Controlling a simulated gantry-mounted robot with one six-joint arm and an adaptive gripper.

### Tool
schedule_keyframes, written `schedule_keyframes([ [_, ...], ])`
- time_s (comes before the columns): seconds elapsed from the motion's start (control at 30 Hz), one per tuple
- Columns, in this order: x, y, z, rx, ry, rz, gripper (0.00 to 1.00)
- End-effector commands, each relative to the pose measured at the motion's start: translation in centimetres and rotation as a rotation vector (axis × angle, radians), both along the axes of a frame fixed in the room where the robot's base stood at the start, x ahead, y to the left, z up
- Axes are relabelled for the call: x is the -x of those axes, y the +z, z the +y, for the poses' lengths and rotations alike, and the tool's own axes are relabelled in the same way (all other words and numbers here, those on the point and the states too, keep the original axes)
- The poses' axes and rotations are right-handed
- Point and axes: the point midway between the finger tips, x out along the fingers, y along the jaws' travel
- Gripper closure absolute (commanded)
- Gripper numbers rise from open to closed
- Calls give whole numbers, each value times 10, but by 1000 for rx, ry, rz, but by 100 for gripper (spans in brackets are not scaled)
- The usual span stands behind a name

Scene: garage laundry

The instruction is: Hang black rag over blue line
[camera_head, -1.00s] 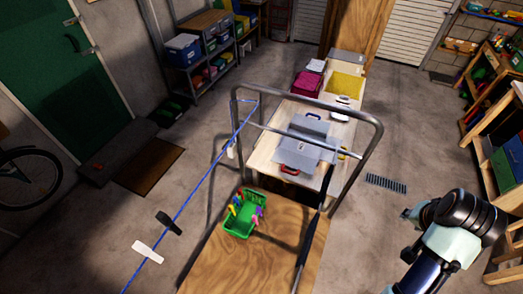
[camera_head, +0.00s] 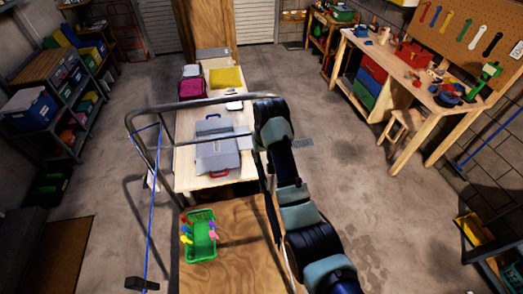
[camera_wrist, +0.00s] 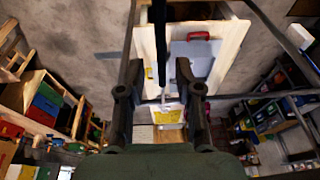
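The blue line (camera_head: 151,210) runs down the left side of the head view from the metal frame. A small dark piece (camera_head: 141,284) sits across its near end; I cannot tell whether it is a rag. A long, narrow black strip, possibly the black rag seen edge-on (camera_head: 271,217), shows beside my arm at the wooden board's right edge. In the wrist view a black strip (camera_wrist: 157,35) hangs ahead, between and beyond the fingers. In the head view the gripper is mostly hidden behind my arm.
A metal tube frame (camera_head: 200,103) rises around the wooden board (camera_head: 235,270). A green basket of colored pegs (camera_head: 200,236) stands on the board. Behind is a pale table with a grey case (camera_head: 216,155). Shelves (camera_head: 60,95) stand left; a workbench (camera_head: 400,75) stands right.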

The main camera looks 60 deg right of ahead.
Motion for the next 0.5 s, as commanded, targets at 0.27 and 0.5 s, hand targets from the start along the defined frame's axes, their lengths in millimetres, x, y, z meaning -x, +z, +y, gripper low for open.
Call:
schedule_keyframes([
  [0.27,-7,-43,-6,-1,1,1,66],
  [0.5,-11,-62,-10,0,1,0,66],
])
